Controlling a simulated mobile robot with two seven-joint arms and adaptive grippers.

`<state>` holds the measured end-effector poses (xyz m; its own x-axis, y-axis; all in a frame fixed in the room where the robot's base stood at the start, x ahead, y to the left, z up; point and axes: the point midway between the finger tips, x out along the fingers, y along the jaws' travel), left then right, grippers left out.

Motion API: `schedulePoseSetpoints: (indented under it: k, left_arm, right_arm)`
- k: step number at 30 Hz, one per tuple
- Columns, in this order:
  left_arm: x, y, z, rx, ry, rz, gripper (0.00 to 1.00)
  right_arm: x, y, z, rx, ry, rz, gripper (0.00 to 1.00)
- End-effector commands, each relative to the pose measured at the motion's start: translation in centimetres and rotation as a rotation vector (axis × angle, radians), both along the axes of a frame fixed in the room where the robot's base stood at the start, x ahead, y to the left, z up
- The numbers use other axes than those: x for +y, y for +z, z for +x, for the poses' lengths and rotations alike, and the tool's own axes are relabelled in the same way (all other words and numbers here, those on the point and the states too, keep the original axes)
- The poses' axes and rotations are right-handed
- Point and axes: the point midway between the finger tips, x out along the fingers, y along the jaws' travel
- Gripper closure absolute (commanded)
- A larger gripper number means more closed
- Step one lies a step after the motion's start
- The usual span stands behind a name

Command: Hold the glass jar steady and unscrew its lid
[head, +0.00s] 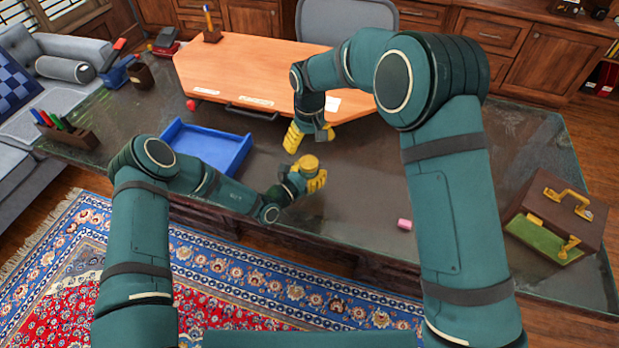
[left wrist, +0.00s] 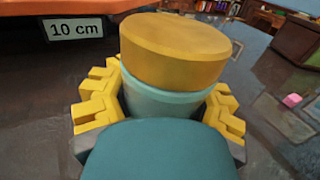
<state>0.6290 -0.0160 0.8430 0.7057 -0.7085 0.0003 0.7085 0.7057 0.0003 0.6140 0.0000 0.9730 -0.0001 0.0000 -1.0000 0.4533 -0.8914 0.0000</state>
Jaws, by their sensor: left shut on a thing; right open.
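The glass jar (left wrist: 178,103) is pale teal and stands upright between the yellow fingers of my left gripper (head: 308,182), which is shut on it. The jar's yellow lid (head: 309,162) sits on top of it. The lid also fills the upper middle of the left wrist view (left wrist: 175,50). My right gripper (head: 305,138) is open and empty, with its yellow fingers above and slightly left of the lid in the head view, apart from it. Most of the jar's body is hidden by my left gripper in the head view.
A blue tray (head: 207,147) is left of the jar. A pink block (head: 404,224) lies to the right. A brown case (head: 555,215) stands at the right end. The desk between jar and case is mostly clear.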

Motion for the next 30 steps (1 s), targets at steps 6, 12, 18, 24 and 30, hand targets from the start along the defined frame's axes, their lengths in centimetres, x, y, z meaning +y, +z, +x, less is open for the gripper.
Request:
schedulePoseSetpoints:
  k: [6,12,18,24,30]
  left_arm:
    - [0.01,0.00,0.00,0.000,0.000,0.000,1.00]
    - [0.01,0.00,0.00,0.000,0.000,0.000,1.00]
    - [0.01,0.00,0.00,0.000,0.000,0.000,1.00]
    - [0.01,0.00,0.00,0.000,0.000,0.000,1.00]
    - [0.01,0.00,0.00,0.000,0.000,0.000,1.00]
  right_arm:
    - [0.10,-0.13,-0.13,0.004,-0.130,-0.002,0.18]
    - [0.13,-0.34,-0.32,0.010,-0.506,-0.007,0.18]
    - [0.20,-0.38,-0.43,0.010,-0.938,-0.011,0.18]
    - [0.21,-0.21,-0.35,0.004,-1.311,-0.008,0.18]
    - [0.21,-0.04,-0.27,0.000,-1.522,-0.002,0.18]
